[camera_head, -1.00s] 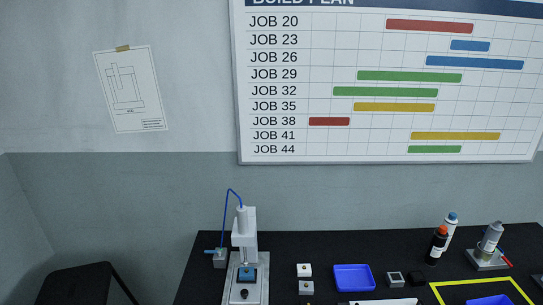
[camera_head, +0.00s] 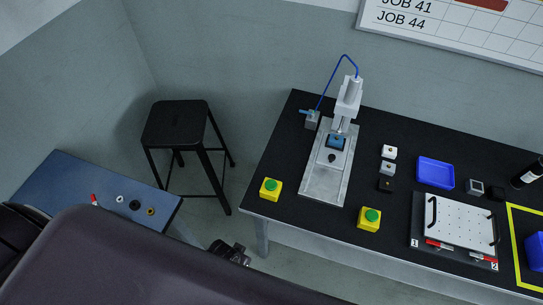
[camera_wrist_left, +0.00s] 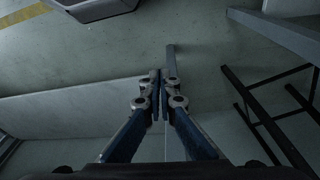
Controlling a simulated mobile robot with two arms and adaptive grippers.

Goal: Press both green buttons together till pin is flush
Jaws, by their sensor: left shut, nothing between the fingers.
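Two yellow boxes with green buttons stand at the front edge of the black table, the left button (camera_head: 270,185) and the right button (camera_head: 371,215), one on each side of the press front. The press (camera_head: 348,105) has a grey base plate, a white upright head and a blue block (camera_head: 336,142) under the head. The pin is too small to make out. My left gripper (camera_wrist_left: 160,82) is shut and empty in the left wrist view, above bare floor. In the head view, what looks like its dark end (camera_head: 228,250) is below and in front of the left button, apart from it. My right gripper is not in view.
A black stool (camera_head: 178,125) stands left of the table. A blue bench (camera_head: 72,185) is at lower left. Small blocks (camera_head: 388,152), a blue tray (camera_head: 436,172) and a white perforated plate (camera_head: 455,222) lie right of the press.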

